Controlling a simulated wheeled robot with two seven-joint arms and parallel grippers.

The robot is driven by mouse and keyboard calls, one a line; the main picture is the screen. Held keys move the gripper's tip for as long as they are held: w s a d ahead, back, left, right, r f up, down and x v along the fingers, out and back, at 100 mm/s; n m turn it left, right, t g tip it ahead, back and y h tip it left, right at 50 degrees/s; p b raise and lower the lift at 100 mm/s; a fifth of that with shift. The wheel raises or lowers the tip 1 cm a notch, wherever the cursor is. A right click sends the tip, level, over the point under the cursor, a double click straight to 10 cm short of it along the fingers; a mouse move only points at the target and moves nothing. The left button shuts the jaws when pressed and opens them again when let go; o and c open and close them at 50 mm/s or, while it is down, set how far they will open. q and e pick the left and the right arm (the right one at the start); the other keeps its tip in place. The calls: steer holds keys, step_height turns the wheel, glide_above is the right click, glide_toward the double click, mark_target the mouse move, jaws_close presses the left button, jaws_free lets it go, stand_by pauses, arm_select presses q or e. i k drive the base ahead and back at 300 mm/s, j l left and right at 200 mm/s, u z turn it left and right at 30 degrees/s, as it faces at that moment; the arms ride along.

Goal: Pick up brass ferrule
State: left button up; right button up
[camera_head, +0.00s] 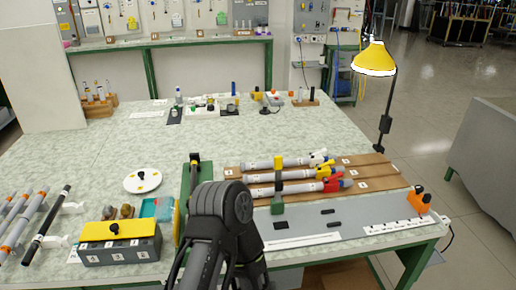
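I cannot make out a brass ferrule for certain. Two small brownish, brass-like pieces stand just behind the grey box with the yellow top, one on the left (109,212) and one on the right (126,211); they are too small to identify. One of my dark arms rises from the bottom centre and covers part of the bench's front edge. No gripper fingers show, so I cannot see whether either gripper is open or holding anything.
The grey box (120,251) stands at the front left, beside a green fixture (190,185). Grey rods lie on a brown board (375,184) at the right, and more rods (32,222) lie at the far left. A yellow lamp (374,57) overhangs the right side. The bench's middle (140,135) has free room.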

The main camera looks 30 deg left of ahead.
mark_target(125, 210)
steer(key=u, duration=1.55)
